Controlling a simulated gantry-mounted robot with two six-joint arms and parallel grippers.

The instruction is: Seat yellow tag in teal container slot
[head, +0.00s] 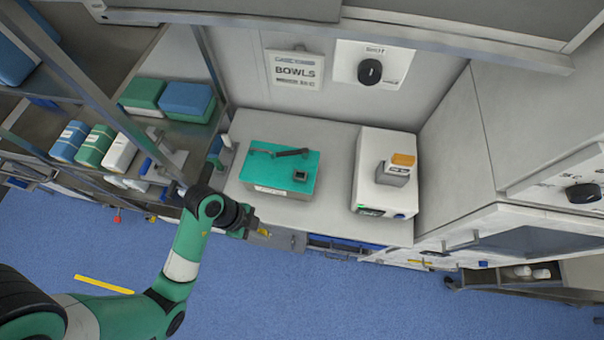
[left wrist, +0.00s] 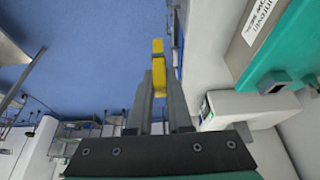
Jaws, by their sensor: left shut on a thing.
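The yellow tag (left wrist: 158,66) is held between the fingers of my left gripper (left wrist: 159,85), which is shut on it. In the head view the left gripper (head: 257,230) is at the front edge of the counter, with a small yellow bit of the tag (head: 264,232) showing at its tip. The teal container (head: 268,174) with a dark handle and a small square fitting on its lid sits on the counter, beyond and above the gripper. In the left wrist view the teal container (left wrist: 284,50) is at the upper right, apart from the tag. My right gripper does not show.
A white device (head: 384,190) with an orange-topped part stands on the counter right of the container. The counter (head: 333,190) is clear between them. A metal shelf rack (head: 190,135) with wrapped packs stands at left. A yellow strip (head: 104,284) lies on the blue floor.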

